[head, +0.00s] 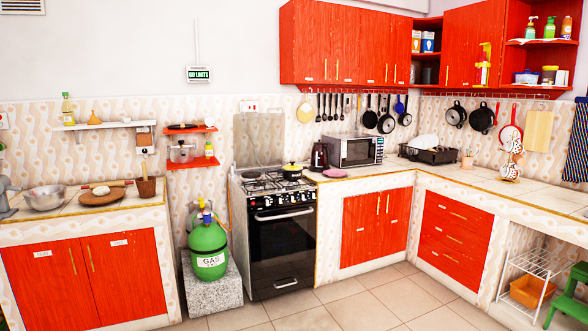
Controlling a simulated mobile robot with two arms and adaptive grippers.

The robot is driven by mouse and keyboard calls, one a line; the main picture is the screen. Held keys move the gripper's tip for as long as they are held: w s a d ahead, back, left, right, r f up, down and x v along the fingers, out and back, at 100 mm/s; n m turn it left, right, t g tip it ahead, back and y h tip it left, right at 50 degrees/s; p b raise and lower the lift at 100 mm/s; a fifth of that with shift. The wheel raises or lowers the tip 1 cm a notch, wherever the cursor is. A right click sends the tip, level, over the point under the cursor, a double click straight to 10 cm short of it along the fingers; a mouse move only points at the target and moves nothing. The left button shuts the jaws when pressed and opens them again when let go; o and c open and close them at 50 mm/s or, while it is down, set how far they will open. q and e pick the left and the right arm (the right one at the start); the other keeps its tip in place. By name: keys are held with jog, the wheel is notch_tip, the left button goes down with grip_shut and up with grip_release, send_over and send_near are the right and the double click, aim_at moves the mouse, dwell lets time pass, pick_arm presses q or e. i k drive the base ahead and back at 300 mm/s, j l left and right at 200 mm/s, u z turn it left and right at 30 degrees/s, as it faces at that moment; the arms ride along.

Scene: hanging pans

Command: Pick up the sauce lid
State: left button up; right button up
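I cannot tell for certain which thing is the sauce lid. Neither of my grippers shows in the head view.
A green gas cylinder (208,247) stands on a stone block (212,288) left of the stove. A microwave (355,150) and a dish rack (430,152) stand on the counter. A green step stool (570,300) is at the right. The tiled floor (360,305) in front is clear.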

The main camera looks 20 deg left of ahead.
aim_at(292, 167)
jog(key=i+j+u, duration=0.3)
jog(key=i+j, duration=0.15)
jog(key=i+j+u, duration=0.25)
jog(key=i, duration=0.4)
jog(key=i+j+u, duration=0.3)
jog(key=i, duration=0.3)
jog(key=i+u, duration=0.3)
jog(key=i, duration=0.3)
